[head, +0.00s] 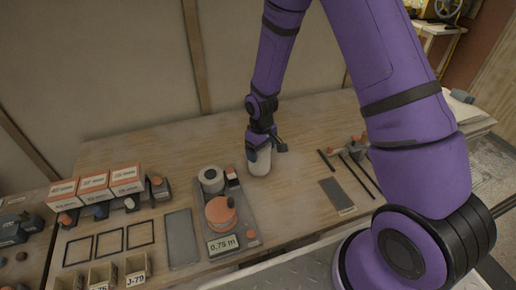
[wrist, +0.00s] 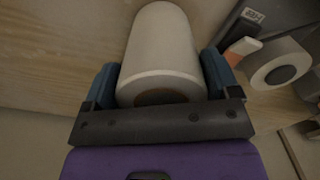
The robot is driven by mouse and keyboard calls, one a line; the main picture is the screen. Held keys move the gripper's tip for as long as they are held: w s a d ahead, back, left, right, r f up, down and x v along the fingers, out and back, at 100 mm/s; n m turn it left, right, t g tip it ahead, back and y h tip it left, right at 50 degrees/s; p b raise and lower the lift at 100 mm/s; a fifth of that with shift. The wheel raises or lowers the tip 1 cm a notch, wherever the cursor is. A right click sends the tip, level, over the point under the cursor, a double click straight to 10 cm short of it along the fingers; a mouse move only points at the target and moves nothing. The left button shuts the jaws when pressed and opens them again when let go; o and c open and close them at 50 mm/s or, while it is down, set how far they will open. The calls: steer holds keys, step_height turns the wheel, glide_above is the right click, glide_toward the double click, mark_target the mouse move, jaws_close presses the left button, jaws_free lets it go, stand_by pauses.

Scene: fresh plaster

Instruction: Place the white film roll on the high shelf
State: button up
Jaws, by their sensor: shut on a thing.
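The white film roll (head: 259,162) is a pale cylinder at the middle of the wooden table in the head view. It fills the upper middle of the wrist view (wrist: 160,45), with its brown core end toward my gripper. My gripper (head: 262,143) is above the roll, its blue fingers on either side of it, also in the wrist view (wrist: 160,88). It is shut on the roll. The roll looks upright on or just above the tabletop; I cannot tell whether it touches. No high shelf can be made out in either view.
Beside the roll is a grey tray (head: 240,213) bearing a white tape roll (head: 211,179) and an orange reel (head: 221,213). Orange-and-white boxes (head: 94,188) stand at the left. Dark rods (head: 359,174) and a grey plate (head: 337,194) lie at the right. The table's (head: 150,128) back strip is clear.

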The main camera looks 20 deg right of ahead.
steer(key=shift+f, duration=0.4)
steer(key=shift+f, duration=0.15)
steer(key=o, duration=1)
steer(key=shift+c, duration=0.2)
